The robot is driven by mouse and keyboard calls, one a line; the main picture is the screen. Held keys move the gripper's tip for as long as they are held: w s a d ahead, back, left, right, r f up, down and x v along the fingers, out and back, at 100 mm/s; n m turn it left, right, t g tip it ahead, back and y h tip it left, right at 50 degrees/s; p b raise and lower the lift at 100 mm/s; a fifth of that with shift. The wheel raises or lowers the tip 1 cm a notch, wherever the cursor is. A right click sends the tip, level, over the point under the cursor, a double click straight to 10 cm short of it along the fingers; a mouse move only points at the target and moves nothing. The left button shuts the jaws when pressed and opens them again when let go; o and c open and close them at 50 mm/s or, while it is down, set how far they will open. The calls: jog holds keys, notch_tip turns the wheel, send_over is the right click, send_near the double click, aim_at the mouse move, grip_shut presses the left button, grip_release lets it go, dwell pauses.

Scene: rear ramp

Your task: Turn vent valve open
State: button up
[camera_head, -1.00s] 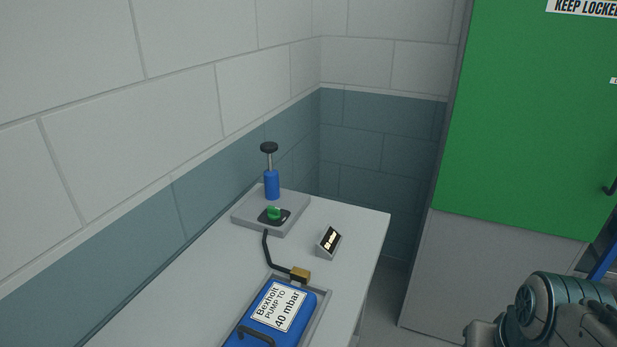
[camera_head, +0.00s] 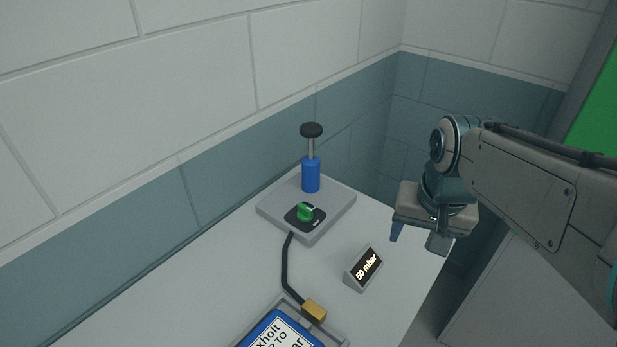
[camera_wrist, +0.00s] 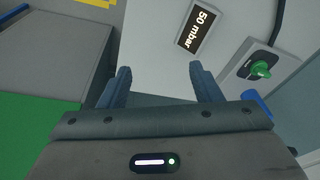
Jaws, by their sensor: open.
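The vent valve is a green knob (camera_head: 305,211) on a black square plate, set in a grey pump base (camera_head: 334,214) on the table. The blue pump cylinder (camera_head: 311,174) with a black top handle stands upright behind it. The knob also shows at the upper right of the wrist view (camera_wrist: 262,68). My gripper (camera_head: 416,240) is open and empty, pointing down near the table's right edge, right of the knob and apart from it. In the wrist view its two fingers (camera_wrist: 160,84) stand wide apart with nothing between them.
A small display (camera_head: 364,268) reading 50 mbar stands on the table between the knob and my gripper. A black hose (camera_head: 286,265) runs from the base to a brass fitting (camera_head: 314,310) by a blue case (camera_head: 275,334). A wall borders the table's left side.

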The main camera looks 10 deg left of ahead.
jog(key=w+a+r+m+g+b, duration=0.1)
jog(key=w+a+r+m+b, duration=0.15)
jog(key=w+a, duration=0.65)
jog(key=m+g, duration=0.1)
jog(key=m, duration=0.1)
send_over(305, 207)
notch_tip(305, 207, down, 13)
jog(key=shift+b, duration=1.1)
jog(key=shift+c, duration=0.4)
jog(key=c, duration=0.9)
